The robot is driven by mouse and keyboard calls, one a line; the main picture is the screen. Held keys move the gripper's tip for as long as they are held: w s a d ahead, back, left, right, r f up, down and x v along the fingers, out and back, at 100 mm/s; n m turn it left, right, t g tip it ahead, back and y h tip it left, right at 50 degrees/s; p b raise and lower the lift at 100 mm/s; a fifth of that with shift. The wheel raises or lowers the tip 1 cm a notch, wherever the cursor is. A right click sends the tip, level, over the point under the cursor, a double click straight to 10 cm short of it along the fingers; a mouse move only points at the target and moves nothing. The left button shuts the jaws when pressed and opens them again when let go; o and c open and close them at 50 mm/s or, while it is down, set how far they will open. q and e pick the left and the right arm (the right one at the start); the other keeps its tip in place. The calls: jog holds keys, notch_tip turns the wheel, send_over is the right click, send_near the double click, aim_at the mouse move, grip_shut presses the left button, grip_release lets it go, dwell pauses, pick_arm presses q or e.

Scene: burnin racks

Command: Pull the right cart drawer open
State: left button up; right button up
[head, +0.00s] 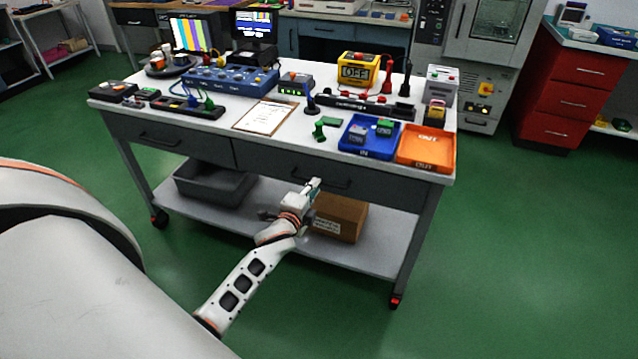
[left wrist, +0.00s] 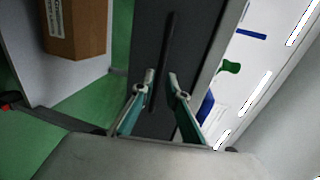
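The right cart drawer (head: 395,185) is a dark grey front under the white cart top, and it looks flush with the left drawer (head: 165,140). Its black bar handle (head: 338,184) is partly hidden by my left gripper (head: 314,184). In the left wrist view the handle (left wrist: 167,60) runs almost vertically down the drawer front (left wrist: 200,35). The left gripper's two fingers (left wrist: 161,85) are apart, one on each side of the handle. I cannot tell whether they touch it. My right gripper is in neither view.
The cart top (head: 300,140) holds a clipboard (head: 264,117), a blue tray (head: 370,150), an orange tray (head: 437,162) and several devices. The lower shelf (head: 270,230) holds a grey bin (head: 215,187) and a cardboard box (head: 352,215). Green floor is clear to the right.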

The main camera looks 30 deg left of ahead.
pick_arm(q)
jog(key=x, duration=0.4)
jog(key=shift+w+f+b, duration=0.1)
jog(key=shift+w+b, duration=0.05)
jog(key=shift+b, duration=0.2)
grip_shut()
